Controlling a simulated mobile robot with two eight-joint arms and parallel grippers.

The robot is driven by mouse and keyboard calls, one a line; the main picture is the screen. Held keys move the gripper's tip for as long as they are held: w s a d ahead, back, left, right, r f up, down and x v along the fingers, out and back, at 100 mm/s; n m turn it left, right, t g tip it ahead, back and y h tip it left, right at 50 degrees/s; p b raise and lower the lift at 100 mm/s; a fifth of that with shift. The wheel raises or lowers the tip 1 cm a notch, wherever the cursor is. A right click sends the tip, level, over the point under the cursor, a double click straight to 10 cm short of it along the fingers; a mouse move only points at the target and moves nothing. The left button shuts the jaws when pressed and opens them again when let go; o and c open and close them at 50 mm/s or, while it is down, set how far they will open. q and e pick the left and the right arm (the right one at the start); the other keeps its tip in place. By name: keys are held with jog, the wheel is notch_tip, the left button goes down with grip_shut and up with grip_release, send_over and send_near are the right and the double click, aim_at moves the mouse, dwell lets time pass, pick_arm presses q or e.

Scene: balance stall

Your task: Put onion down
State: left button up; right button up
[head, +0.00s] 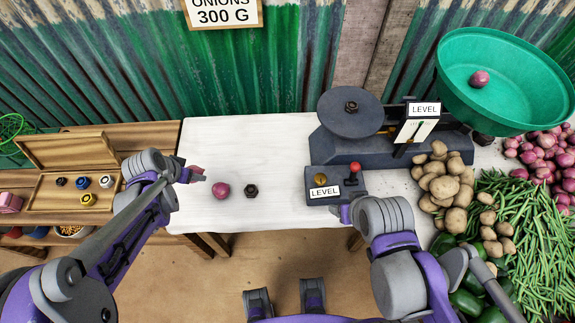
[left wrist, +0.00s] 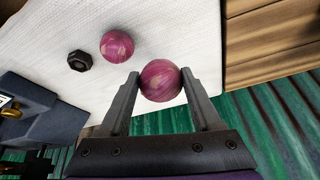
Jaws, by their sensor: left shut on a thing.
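My left gripper (head: 192,175) is over the left end of the white table (head: 255,150), shut on a purple onion (left wrist: 160,80). In the head view only a reddish bit of that onion shows between the fingers. I cannot tell whether it touches the table. A second onion (head: 221,190) lies on the table just right of the gripper, beside a black hexagonal weight (head: 251,191); both also show in the left wrist view.
A balance with a green bowl (head: 460,90) holding one onion and a dark plate (head: 350,112) bearing a weight stands right. The control box (head: 335,180) has a red-knobbed lever. Potatoes (head: 445,185), beans and onions fill the right. A wooden weight box (head: 75,190) stands left. Mid-table is clear.

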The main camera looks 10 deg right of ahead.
aim_at(196, 193)
pick_arm(q)
jog(key=shift+s+a+f+m+g+h+b, duration=0.2)
jog(key=shift+a+f+m+b, duration=0.45)
jog(key=shift+f+b, duration=0.6)
jog(key=shift+s+a+f+m+g+h+b, duration=0.25)
jog(key=shift+f+m+b, duration=0.65)
jog(key=shift+f, duration=0.5)
jog(key=shift+s+a+f+m+g+h+b, duration=0.2)
jog(key=shift+a+f+m+b, duration=0.4)
jog(key=shift+f+b, duration=0.7)
pick_arm(e)
notch_tip(196, 193, down, 9)
jog(key=shift+s, duration=0.45)
pick_arm(q)
jog(key=shift+f, duration=0.15)
pick_arm(e)
jog(key=shift+f, duration=0.2)
pick_arm(q)
jog(key=o, duration=1.4)
jog(key=shift+o, duration=0.2)
